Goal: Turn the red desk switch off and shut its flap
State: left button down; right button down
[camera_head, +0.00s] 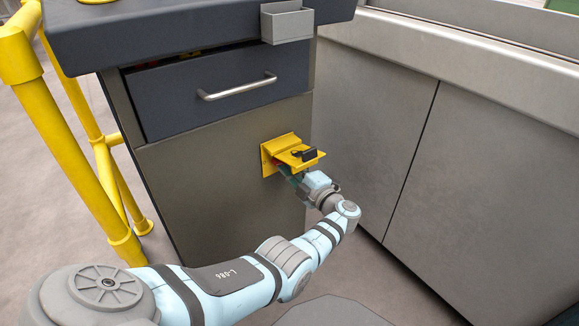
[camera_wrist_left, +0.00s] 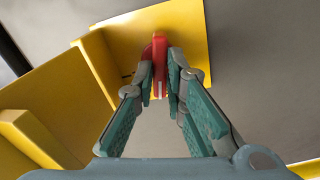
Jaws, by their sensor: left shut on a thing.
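The red switch (camera_wrist_left: 158,48) shows in the left wrist view as a red handle on a yellow back plate (camera_wrist_left: 185,30). My left gripper (camera_wrist_left: 161,75) is shut on it, with one finger on each side. In the head view the yellow switch housing (camera_head: 268,160) is on the front of the desk, below the drawer. The flap and gripper mostly hide the switch there. My right gripper is in neither view.
The desk drawer (camera_head: 215,92) above has a metal handle (camera_head: 237,88). A grey holder (camera_head: 286,23) hangs at the desktop edge. Yellow railing (camera_head: 65,125) stands at the left. Grey machine panels (camera_head: 455,165) stand close on the right.

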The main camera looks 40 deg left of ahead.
pick_arm(q)
jog(key=shift+n, duration=1.3)
jog(key=c, duration=1.6)
grip_release()
jog(key=shift+c, duration=0.2)
jog(key=v, duration=1.2)
